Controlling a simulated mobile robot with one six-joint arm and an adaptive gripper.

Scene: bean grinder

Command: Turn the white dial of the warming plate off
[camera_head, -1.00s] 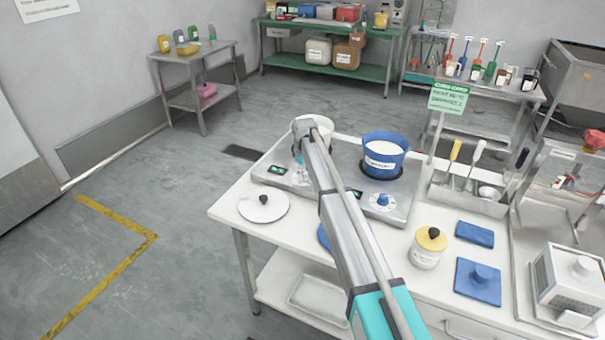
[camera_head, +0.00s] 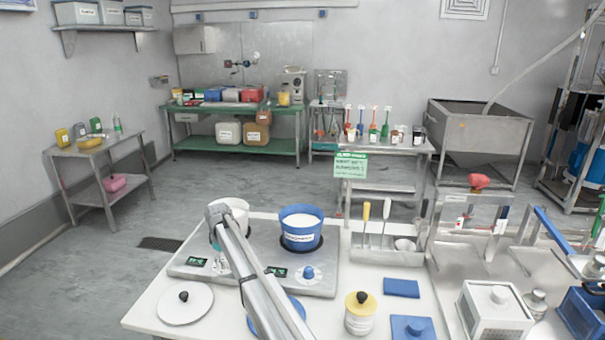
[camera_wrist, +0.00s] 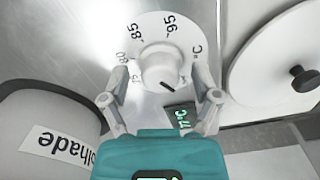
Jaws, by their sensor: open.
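The white dial (camera_wrist: 162,66) is in the upper middle of the wrist view. It has a round knob on a scale marked 80, 85 and 95 °C. The knob's dark pointer line faces down and right, towards a green-lit display (camera_wrist: 182,117). My gripper (camera_wrist: 160,74) is open, with one finger on each side of the knob; I cannot tell whether they touch it. In the head view, the dial (camera_head: 221,266) is partly hidden by my arm, on the front of the steel warming plate (camera_head: 325,285). A white pot (camera_wrist: 35,120) stands close by on the plate.
A blue pot (camera_head: 301,235) and blue dial (camera_head: 308,273) are on the plate's right side. A white lid with a black knob (camera_head: 185,303) lies in front of the plate. A yellow-lidded jar (camera_head: 360,318) and a utensil rack (camera_head: 375,248) stand to the right.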

